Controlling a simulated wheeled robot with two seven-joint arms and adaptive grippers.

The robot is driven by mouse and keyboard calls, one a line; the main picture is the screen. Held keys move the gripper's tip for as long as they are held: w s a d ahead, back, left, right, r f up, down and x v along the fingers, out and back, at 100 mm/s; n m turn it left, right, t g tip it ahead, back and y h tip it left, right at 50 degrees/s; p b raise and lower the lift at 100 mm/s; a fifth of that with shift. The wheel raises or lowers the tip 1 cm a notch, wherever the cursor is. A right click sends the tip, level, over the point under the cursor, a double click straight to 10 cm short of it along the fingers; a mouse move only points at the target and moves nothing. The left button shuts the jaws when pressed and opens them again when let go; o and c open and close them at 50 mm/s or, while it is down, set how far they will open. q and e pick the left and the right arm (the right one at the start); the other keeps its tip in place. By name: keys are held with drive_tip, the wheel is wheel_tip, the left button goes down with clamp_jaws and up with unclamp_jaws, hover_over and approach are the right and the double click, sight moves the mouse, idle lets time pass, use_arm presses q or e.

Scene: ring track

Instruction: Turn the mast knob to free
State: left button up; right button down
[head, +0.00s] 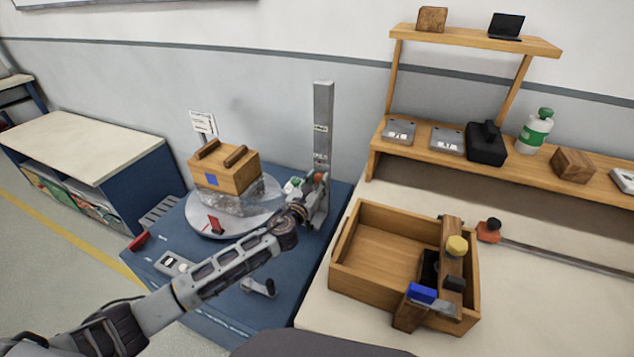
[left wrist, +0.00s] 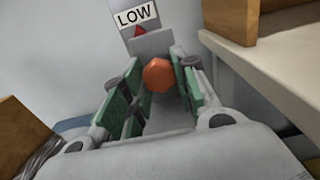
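The grey mast (head: 323,120) stands upright at the back right of the blue cabinet. Its orange-red knob (head: 320,177) is low on the mast, partly behind my left gripper (head: 297,188) in the head view. In the left wrist view the faceted knob (left wrist: 158,75) lies in line with the gap between the green-padded fingers of my left gripper (left wrist: 157,66). The fingers are apart, and I cannot tell whether either touches the knob. A "LOW" label (left wrist: 136,16) and a red pointer (left wrist: 139,31) are above the knob. My right gripper is out of view.
A round turntable (head: 205,222) on the blue cabinet (head: 225,310) bears a wrapped wooden box (head: 235,178), close left of my gripper. A wooden tray (head: 345,277) with tools stands on the bench at right. A small crank handle (head: 262,287) is in front.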

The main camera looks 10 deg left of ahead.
use_arm(q)
drive_tip(key=shift+c, duration=1.1)
